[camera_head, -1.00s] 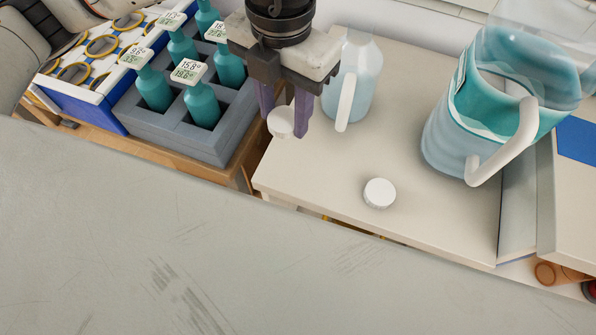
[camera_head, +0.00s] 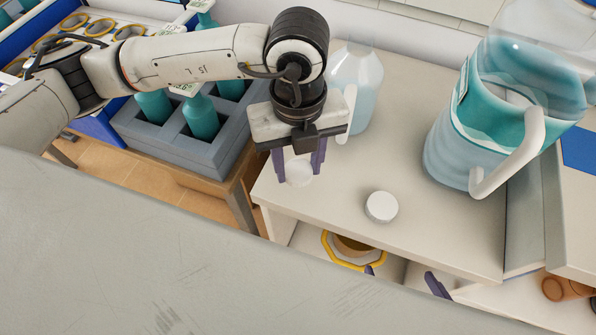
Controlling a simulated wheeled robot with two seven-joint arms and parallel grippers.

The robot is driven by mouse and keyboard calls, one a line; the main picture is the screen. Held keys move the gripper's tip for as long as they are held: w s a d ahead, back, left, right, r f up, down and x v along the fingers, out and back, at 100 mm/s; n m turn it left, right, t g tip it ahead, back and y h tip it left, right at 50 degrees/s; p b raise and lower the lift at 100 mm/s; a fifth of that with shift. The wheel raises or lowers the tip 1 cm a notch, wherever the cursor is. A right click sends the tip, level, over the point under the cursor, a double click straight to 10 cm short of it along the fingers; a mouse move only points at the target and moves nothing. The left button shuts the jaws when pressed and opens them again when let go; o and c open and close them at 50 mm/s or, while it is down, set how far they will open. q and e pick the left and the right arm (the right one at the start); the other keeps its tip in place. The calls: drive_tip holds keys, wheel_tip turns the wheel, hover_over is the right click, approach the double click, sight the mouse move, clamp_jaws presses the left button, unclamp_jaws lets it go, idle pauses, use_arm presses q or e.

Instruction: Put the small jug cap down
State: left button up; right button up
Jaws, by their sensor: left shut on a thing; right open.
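My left gripper (camera_head: 298,180) points down over the left part of the white tabletop (camera_head: 440,230). Its purple fingers are shut on a small white round cap (camera_head: 299,172). The cap is low, close to the tabletop; I cannot tell whether it touches. The small clear jug (camera_head: 362,85) with a white handle stands just behind and right of the gripper, partly hidden by it. A second white cap (camera_head: 381,207) lies flat on the tabletop to the right. Two purple fingertips of my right gripper (camera_head: 404,277) show apart and empty below the front edge; the rest is hidden.
A large jug (camera_head: 470,125) with teal label and white handle stands at the right. A grey crate (camera_head: 165,148) with teal bottles is at the left. A yellow-rimmed item (camera_head: 326,245) sits below the tabletop. The tabletop between the second cap and the large jug is clear.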

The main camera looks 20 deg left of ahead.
sight(298, 171)
use_arm(q)
wheel_tip(298, 171, down, 3)
drive_tip(key=shift+f, duration=0.15)
drive_tip(key=shift+f+b, duration=0.45)
drive_tip(key=shift+b, duration=0.1)
drive_tip(key=o, duration=1.1)
drive_tip(key=shift+o, duration=0.2)
drive_tip(key=shift+r+p, duration=0.55)
drive_tip(key=shift+p, duration=0.05)
wheel_tip(298, 171, up, 12)
